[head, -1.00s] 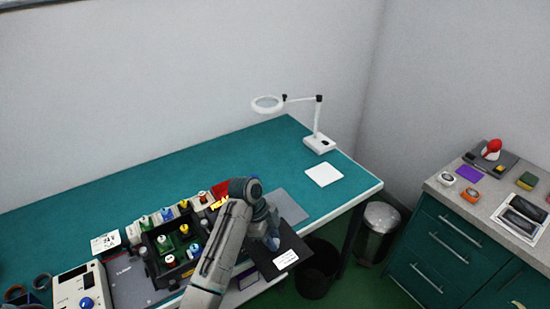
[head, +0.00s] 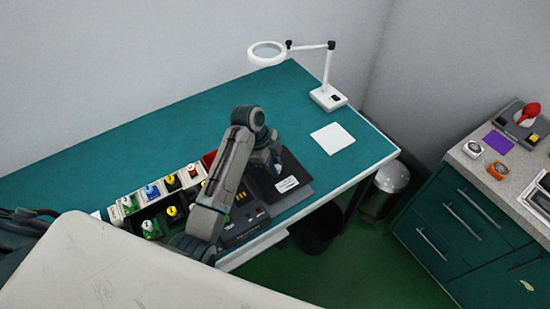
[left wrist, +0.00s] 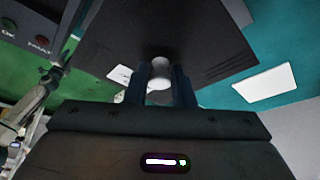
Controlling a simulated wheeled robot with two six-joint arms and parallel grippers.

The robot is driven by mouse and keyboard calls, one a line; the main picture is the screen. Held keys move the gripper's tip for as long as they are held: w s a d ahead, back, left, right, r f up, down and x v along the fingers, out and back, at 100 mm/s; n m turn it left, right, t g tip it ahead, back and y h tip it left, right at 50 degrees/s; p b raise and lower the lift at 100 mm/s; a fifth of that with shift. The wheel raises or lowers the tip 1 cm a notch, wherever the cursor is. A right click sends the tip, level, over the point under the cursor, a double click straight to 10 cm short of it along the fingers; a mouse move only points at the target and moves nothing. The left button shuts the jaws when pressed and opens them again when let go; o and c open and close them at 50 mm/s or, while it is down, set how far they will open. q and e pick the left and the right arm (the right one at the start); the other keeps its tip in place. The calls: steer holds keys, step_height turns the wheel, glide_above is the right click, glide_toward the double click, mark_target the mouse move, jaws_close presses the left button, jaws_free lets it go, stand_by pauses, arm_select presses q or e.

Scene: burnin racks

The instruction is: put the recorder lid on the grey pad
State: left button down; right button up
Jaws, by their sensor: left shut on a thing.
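The recorder lid (head: 268,186) is a dark flat plate with a white label. It also shows from below my fingers in the left wrist view (left wrist: 205,40). My left gripper (head: 272,163) is shut on its pale round knob (left wrist: 160,72), with one blue finger on either side. The lid is over the right part of the teal bench, where the grey pad lay in the earlier view. The pad is mostly or wholly hidden by the lid now. I cannot tell whether the lid touches it. My right gripper is not in view.
A dark device with yellow marks (head: 242,200) stands just left of the lid. A white square (head: 332,138) and a magnifier lamp (head: 328,97) are at the back right. A bin (head: 318,228) stands below the front edge.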

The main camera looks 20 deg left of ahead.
arm_select(q)
step_height(320, 180, down, 4)
steer(key=b, duration=0.2)
steer(key=shift+w+b, duration=0.15)
steer(key=shift+b, duration=0.25)
steer(key=shift+f, duration=0.6)
steer(key=shift+f+b, duration=0.3)
steer(key=shift+f, duration=0.5)
steer(key=shift+f, duration=0.2)
steer(key=c, duration=1.2)
jaws_free()
steer(key=shift+o, duration=0.2)
